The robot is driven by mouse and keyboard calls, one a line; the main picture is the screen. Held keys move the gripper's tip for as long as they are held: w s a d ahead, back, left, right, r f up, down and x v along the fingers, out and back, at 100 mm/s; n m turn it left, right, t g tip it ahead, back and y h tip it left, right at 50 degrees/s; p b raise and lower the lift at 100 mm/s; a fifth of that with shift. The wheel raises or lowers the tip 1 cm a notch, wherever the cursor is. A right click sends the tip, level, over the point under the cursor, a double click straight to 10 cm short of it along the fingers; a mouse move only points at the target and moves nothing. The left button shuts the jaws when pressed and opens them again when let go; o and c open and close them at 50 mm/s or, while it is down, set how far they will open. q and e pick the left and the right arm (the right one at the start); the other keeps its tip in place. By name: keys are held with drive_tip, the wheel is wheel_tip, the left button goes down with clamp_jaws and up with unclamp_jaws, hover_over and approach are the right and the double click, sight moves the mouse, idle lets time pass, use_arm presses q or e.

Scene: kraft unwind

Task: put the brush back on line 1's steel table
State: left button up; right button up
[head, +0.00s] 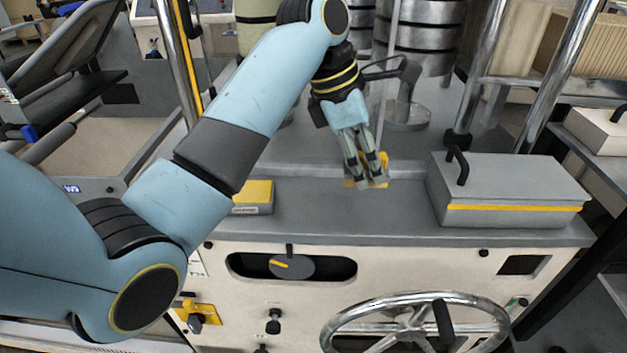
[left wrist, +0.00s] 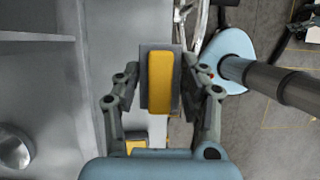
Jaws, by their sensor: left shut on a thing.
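My left gripper (head: 367,180) is shut on the brush, a grey block with a yellow face. The brush (left wrist: 160,82) shows between the fingers in the left wrist view. In the head view only yellow parts of the brush (head: 352,160) show around the fingers. The gripper points down over the grey steel table (head: 325,220), near its front part. The table top (left wrist: 40,85) fills the left of the left wrist view. I cannot tell whether the brush touches the table. My right gripper is not in view.
A yellow-topped grey block (head: 254,196) lies on the table left of my gripper. A grey box with a black handle (head: 510,190) stands to the right. Bare table lies between them. A handwheel (head: 415,325) and knobs are on the front panel. Metal cylinders (head: 425,35) stand behind.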

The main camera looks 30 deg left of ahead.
use_arm(q)
drive_tip(key=shift+w+a+f, duration=0.25)
drive_tip(key=shift+a+f, duration=0.05)
drive_tip(key=shift+a, duration=0.3)
drive_tip(key=shift+w+a+f, duration=0.2)
drive_tip(key=shift+a+f, duration=0.1)
drive_tip(key=shift+a, duration=0.25)
drive_tip(key=a+f, duration=0.1)
drive_tip(key=a, duration=0.2)
drive_tip(key=a+f+p, duration=0.1)
drive_tip(key=a+f, duration=0.1)
drive_tip(key=a, duration=0.1)
drive_tip(key=a+f, duration=0.2)
drive_tip(key=a, duration=0.1)
drive_tip(key=shift+f, duration=0.1)
drive_tip(key=shift+a+f, duration=0.2)
drive_tip(key=shift+a, duration=0.05)
wheel_tip(320, 180, down, 4)
drive_tip(key=shift+r+p, duration=0.1)
drive_tip(key=shift+p, duration=0.2)
drive_tip(key=shift+f, duration=0.2)
drive_tip(key=shift+s, duration=0.1)
drive_tip(key=o, duration=1)
drive_tip(key=shift+f, duration=0.1)
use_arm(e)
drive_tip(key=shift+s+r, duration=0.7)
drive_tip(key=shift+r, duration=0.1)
